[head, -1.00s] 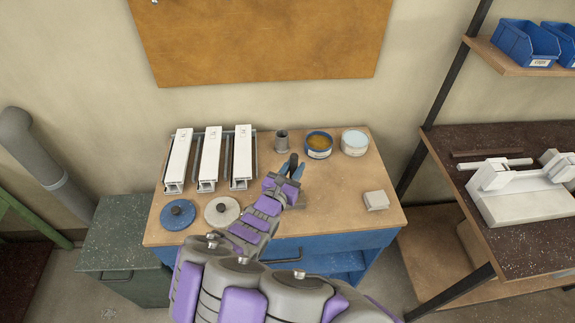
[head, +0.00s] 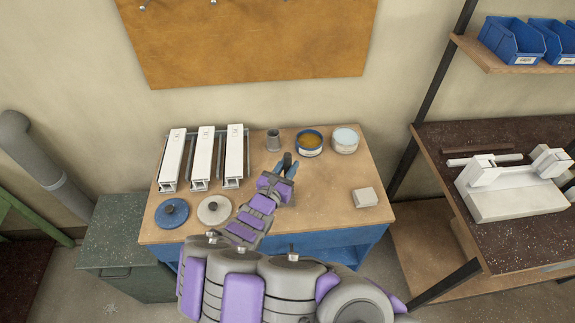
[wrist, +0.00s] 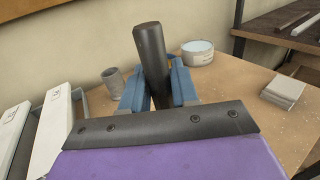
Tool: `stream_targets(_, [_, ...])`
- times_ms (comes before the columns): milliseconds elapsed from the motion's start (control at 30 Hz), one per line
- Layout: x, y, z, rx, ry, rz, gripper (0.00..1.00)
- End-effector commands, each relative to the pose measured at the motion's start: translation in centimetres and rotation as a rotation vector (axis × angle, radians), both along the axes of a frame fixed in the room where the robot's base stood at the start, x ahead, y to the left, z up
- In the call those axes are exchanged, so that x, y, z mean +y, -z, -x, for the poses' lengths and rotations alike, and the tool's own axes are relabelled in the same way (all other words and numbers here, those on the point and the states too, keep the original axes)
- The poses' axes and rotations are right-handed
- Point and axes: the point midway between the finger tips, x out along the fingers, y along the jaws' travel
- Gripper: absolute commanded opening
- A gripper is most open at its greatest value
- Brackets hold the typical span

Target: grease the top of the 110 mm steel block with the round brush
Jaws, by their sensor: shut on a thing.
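My gripper (head: 284,168) is over the middle of the workbench, in front of the tins. Its blue jaws (wrist: 158,86) are shut on a black round handle (wrist: 150,55), which I take to be the round brush. The handle leans slightly; its lower end and any bristles are hidden. A blue tin (head: 299,151) with amber contents stands just beyond my gripper. A white tin (head: 345,146) with pale blue contents stands to its right. A plain pale grey block (head: 365,197) lies at the bench's right; it also shows in the wrist view (wrist: 284,89). I cannot read its size.
Three long white profiles (head: 203,160) lie in a rack at the bench's left. A grey metal cup (head: 273,141) stands behind. A blue lid (head: 172,213) and a cream lid (head: 214,210) lie front left. The bench (head: 325,200) is clear between my gripper and the block.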

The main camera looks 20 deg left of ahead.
Motion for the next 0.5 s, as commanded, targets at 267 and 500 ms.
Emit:
stream_targets(267, [-0.9,-3.6,-0.2,-0.004,0.005,-0.01,0.0])
stream_targets(500, [-1.2,-5.7,-0.5,0.0,0.01,-0.008,0.0])
